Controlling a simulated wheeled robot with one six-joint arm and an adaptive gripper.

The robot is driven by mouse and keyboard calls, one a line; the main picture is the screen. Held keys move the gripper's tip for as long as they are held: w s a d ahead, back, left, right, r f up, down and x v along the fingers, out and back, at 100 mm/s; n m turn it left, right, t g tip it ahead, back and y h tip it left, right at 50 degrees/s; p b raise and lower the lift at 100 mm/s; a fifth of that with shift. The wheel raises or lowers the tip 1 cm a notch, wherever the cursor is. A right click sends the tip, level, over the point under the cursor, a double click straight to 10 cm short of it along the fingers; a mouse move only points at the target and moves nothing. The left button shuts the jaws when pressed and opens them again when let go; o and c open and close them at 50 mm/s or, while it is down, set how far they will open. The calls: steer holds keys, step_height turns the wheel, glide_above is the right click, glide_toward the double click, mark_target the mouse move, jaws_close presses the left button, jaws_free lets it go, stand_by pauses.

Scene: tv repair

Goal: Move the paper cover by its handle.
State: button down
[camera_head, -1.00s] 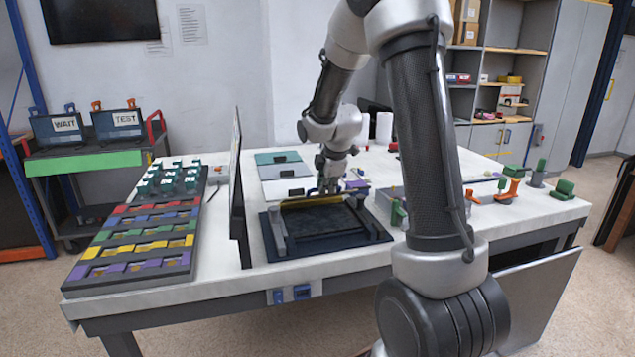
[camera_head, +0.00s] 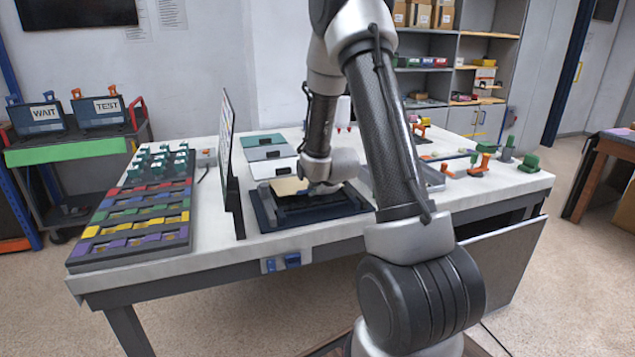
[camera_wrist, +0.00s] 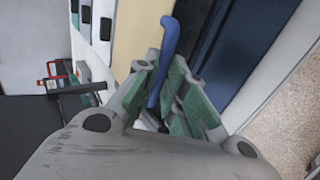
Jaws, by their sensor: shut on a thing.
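The paper cover appears as a tan sheet (camera_head: 289,186) over the back left part of a dark tray-like frame (camera_head: 338,210) on the white table. In the wrist view the tan sheet (camera_wrist: 134,32) lies just left of a blue curved handle (camera_wrist: 167,42). My gripper (camera_wrist: 160,75), with green finger pads, is shut on this blue handle between its fingertips. In the head view my wrist hides the fingers and the handle. I cannot tell whether the sheet touches the frame.
An upright dark panel (camera_head: 229,165) stands close left of the frame. A rack of coloured slots (camera_head: 135,225) fills the table's left side. Several flat boxes (camera_head: 268,153) lie behind the frame. Green and orange tools (camera_head: 480,165) stand at the right.

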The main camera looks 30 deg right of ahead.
steer(key=shift+s+a+f, duration=0.1)
steer(key=shift+s+f, duration=0.15)
steer(key=shift+f, duration=0.5)
steer(key=shift+s+f, duration=0.2)
steer(key=shift+f, duration=0.5)
steer(key=c, duration=1.5)
jaws_free()
steer(key=shift+r, duration=0.1)
steer(key=shift+r, duration=0.1)
steer(key=shift+s+r, duration=0.25)
steer(key=shift+s, duration=0.05)
steer(key=v, duration=1.1)
steer(key=shift+s+a, duration=0.1)
